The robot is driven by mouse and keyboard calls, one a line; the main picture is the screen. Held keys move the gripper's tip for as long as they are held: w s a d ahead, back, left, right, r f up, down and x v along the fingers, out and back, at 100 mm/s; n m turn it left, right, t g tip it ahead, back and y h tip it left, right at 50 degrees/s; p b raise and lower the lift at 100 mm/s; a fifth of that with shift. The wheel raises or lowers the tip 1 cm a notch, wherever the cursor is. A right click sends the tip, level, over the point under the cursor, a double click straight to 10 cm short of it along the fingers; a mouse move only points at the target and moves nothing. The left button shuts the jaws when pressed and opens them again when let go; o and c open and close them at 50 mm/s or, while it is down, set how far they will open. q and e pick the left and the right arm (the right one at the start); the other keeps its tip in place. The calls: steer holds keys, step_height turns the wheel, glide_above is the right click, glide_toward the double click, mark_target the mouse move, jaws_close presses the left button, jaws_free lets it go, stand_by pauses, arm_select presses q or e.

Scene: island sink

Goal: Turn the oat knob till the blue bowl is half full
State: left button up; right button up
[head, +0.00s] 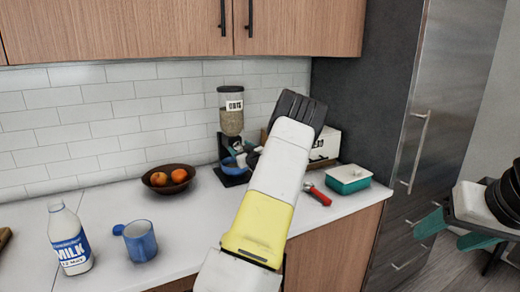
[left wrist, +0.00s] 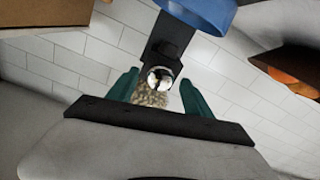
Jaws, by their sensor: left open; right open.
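The oat dispenser (head: 231,112), with a clear hopper of oats labelled OATS, stands against the tiled wall. The blue bowl (head: 228,162) is at its base, partly hidden; its rim also shows at the top of the left wrist view (left wrist: 203,10). How full it is cannot be seen. In the left wrist view my left gripper (left wrist: 159,77) is open, its teal fingers on either side of the silver knob (left wrist: 160,79), with gaps visible. Oats (left wrist: 150,97) show between the fingers. My right gripper (head: 450,232) is open and empty, at the far right, away from the dispenser.
A dark fruit bowl (head: 153,186) is left of the dispenser. A milk bottle (head: 70,240) and blue mug (head: 142,243) stand at front left. Right of my left arm are a teal dish (head: 348,180), a red-handled tool (head: 318,194) and a white box (head: 326,147).

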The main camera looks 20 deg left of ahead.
arm_select(q)
jaws_close()
steer(key=shift+m, duration=0.4)
steer(key=m, duration=0.4)
steer(key=shift+m, duration=0.4)
steer(key=m, duration=0.5)
steer(key=shift+f+m, duration=0.1)
steer(key=shift+m, duration=0.6)
jaws_free()
